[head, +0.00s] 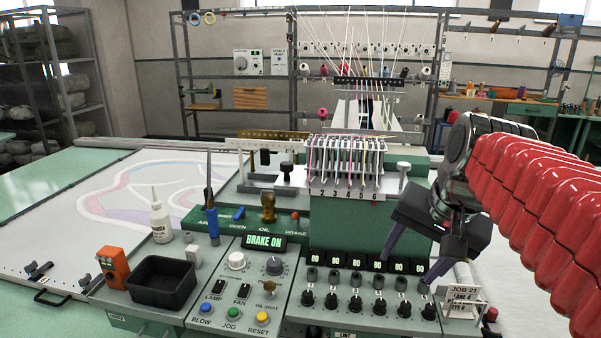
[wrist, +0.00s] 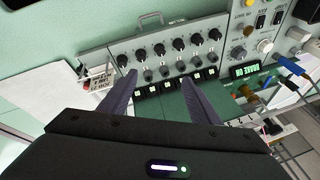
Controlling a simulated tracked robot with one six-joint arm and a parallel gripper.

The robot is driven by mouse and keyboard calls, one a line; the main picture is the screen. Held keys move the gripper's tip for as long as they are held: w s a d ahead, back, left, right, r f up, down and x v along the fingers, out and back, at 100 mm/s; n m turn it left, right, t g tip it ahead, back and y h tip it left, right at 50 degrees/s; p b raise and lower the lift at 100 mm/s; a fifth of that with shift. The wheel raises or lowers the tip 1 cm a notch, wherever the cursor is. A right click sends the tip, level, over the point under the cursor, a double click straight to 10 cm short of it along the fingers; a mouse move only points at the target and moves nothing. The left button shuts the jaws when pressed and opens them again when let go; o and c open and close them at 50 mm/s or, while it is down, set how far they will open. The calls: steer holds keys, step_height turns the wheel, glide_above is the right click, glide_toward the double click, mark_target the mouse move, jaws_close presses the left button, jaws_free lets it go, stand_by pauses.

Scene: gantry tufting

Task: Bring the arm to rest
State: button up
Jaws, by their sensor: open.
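My gripper (head: 408,267) is at the right of the head view, at the end of my red-sleeved arm. Its two dark fingers are spread apart and point down toward the right part of the machine's control panel. Nothing shows between them. In the wrist view the open fingers (wrist: 160,82) reach toward the row of black knobs and the small number displays. Whether the fingertips touch the panel I cannot tell.
The tufting machine (head: 348,218) has numbered needles, threads and a "BRAKE ON" display (head: 264,241). A job card (head: 462,300) stands beside the gripper. A black tray (head: 161,281), orange device (head: 113,267) and white bottle (head: 160,220) stand at left.

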steer(key=s+a+f+n+t, duration=0.1)
steer(key=s+a+f+n, duration=0.6)
steer(key=s+f, duration=0.4)
steer(key=shift+f+h, duration=0.3)
steer(key=shift+f, duration=0.15)
steer(key=shift+c, duration=0.6)
